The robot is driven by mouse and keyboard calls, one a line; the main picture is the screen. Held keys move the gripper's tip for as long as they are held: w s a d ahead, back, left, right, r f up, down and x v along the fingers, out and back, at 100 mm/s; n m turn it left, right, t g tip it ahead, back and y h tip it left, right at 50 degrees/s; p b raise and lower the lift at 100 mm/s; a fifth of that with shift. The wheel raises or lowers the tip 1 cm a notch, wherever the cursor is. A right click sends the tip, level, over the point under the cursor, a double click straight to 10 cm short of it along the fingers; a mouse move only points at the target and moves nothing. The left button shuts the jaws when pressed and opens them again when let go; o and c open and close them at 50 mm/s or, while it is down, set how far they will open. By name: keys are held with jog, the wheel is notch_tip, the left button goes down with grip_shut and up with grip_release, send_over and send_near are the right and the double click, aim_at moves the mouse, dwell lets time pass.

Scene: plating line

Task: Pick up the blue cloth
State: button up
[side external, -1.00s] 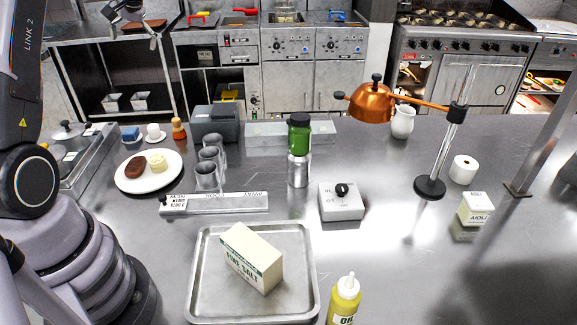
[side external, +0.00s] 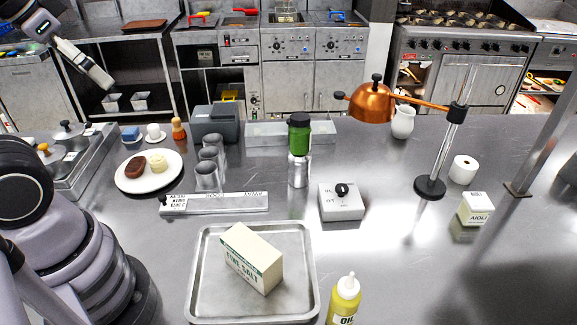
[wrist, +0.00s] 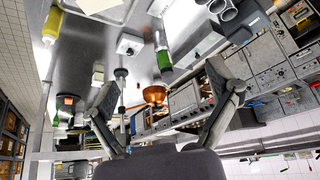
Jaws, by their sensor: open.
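A small blue folded piece (side external: 131,133), which looks like the blue cloth, sits at the back left of the counter in the side view. It lies behind the white plate and left of a small white cup. I cannot make it out in the wrist view. My gripper (wrist: 160,80) is open in the wrist view, its two dark fingers spread wide with nothing between them. In the side view, part of my arm hangs at the upper left, above and left of the blue piece and clear of the counter. Its fingertips are not clear there.
A lidded steel unit (side external: 66,170) is left. A salt box (side external: 250,262) lies on a tray (side external: 202,300) in front.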

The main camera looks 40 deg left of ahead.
dwell(0.3)
jog(key=w+a+f+m+g+y, duration=0.3)
jog(key=a+y, duration=0.2)
jog(key=a, duration=0.6)
jog(key=w+a+f+m+g+y, duration=0.2)
jog(key=a+m+g+y, duration=0.15)
jog(key=a, duration=0.85)
jog(key=w+a+f+m+g+y, duration=0.3)
jog(key=a+y, duration=0.3)
jog(key=a, duration=0.5)
jog(key=w+a+f+m+t, duration=0.2)
jog(key=a+f+m, duration=0.2)
jog(key=f, duration=0.2)
jog(key=w+a+f+m+t, duration=0.2)
jog(key=a+f+m+t, duration=0.15)
jog(key=f, duration=0.35)
jog(key=m+t+h, duration=0.2)
jog(key=m+t, duration=0.1)
jog(key=m, duration=0.2)
send_near(130, 130)
jog(key=x, duration=0.3)
jog(key=shift+s+a+f, duration=0.1)
jog(key=shift+s+a, duration=0.05)
jog(key=shift+a, duration=0.05)
jog(key=shift+x, duration=2.95)
jog(key=shift+d, duration=0.1)
